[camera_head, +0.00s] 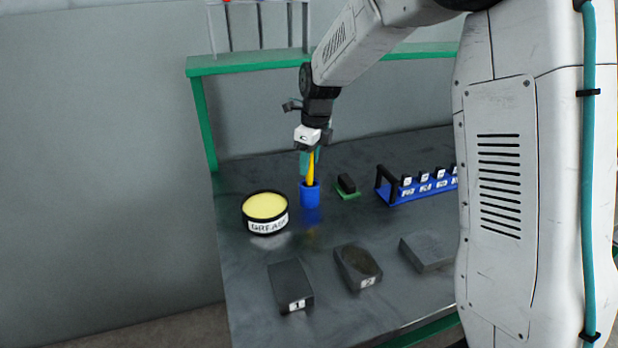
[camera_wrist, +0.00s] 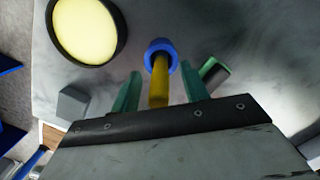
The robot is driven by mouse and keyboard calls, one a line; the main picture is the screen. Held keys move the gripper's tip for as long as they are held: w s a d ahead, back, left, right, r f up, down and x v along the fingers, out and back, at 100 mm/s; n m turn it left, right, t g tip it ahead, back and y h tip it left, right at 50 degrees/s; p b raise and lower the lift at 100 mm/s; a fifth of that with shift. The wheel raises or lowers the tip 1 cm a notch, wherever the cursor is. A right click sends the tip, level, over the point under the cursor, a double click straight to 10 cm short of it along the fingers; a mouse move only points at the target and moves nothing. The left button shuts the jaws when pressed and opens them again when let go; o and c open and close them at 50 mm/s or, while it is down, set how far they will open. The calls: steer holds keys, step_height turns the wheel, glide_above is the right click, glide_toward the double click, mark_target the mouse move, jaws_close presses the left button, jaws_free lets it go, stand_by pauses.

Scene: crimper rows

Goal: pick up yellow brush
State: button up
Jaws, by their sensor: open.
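The yellow brush (camera_head: 310,167) stands upright in a blue cup (camera_head: 310,195) on the dark table. In the wrist view the yellow handle (camera_wrist: 159,82) rises from the blue cup's round rim (camera_wrist: 160,46). My gripper (camera_head: 309,160) is right above the cup, around the top of the brush. In the wrist view its two green fingers (camera_wrist: 162,85) are apart, one on each side of the handle, with gaps showing. The brush's lower end is hidden inside the cup.
A round grease tub (camera_head: 265,207) stands left of the cup. A small black block on a green base (camera_head: 347,186) and a blue rack (camera_head: 420,190) are to the right. Dark blocks (camera_head: 290,284) lie in front. The table's left edge is close.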

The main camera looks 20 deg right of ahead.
steer(key=shift+f, duration=0.35)
jaws_close()
